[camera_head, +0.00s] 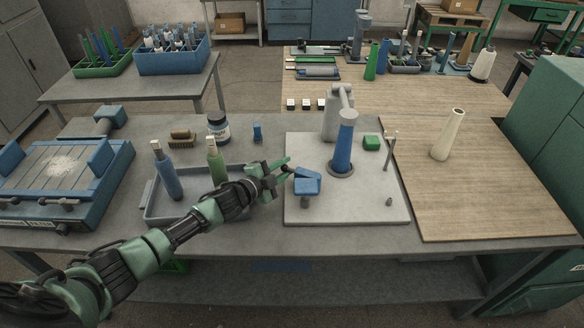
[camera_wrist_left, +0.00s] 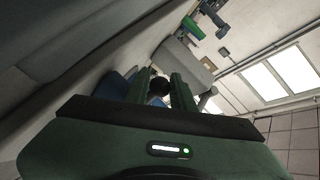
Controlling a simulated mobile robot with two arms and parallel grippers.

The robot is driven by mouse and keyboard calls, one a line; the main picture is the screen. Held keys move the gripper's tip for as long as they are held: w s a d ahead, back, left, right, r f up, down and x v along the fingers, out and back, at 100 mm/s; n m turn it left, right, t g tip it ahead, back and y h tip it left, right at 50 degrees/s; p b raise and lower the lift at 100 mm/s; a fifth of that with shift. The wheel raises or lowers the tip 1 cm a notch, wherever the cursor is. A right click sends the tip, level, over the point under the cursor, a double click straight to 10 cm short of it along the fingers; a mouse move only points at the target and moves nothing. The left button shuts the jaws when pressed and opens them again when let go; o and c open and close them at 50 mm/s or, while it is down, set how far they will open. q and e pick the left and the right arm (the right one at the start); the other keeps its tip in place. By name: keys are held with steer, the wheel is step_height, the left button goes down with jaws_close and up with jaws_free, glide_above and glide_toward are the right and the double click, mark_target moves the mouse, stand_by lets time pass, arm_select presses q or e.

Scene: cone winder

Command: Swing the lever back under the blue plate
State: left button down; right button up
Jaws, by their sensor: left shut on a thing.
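The blue plate (camera_head: 308,186) sits on a short post on the light grey base board (camera_head: 350,211), left of the blue cone on its spindle (camera_head: 344,148). My left gripper (camera_head: 284,171) reaches in from the left and is just left of and behind the blue plate. In the left wrist view my gripper's two green fingers (camera_wrist_left: 162,88) are closed around a dark round knob (camera_wrist_left: 158,87), which I take for the lever's end. The rest of the lever is mostly hidden by the fingers and the plate. My right gripper is in neither view.
A grey tray (camera_head: 152,217) holding a blue and a green cone lies under my left forearm. A jar (camera_head: 218,126), a brush (camera_head: 181,138) and a green block (camera_head: 372,143) stand nearby. A cream cone (camera_head: 447,135) stands on the otherwise clear wooden top at right.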

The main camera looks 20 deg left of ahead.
arm_select(q)
steer(key=shift+d+f+m, duration=0.15)
steer(key=shift+m, duration=0.15)
steer(key=c, duration=1.2)
jaws_free()
steer(key=shift+w, duration=0.1)
steer(key=v, duration=0.6)
steer(key=shift+s+a, duration=0.3)
steer(key=shift+s+a+r+b, duration=0.15)
steer(key=shift+s+r+b, duration=0.15)
steer(key=shift+s, duration=0.2)
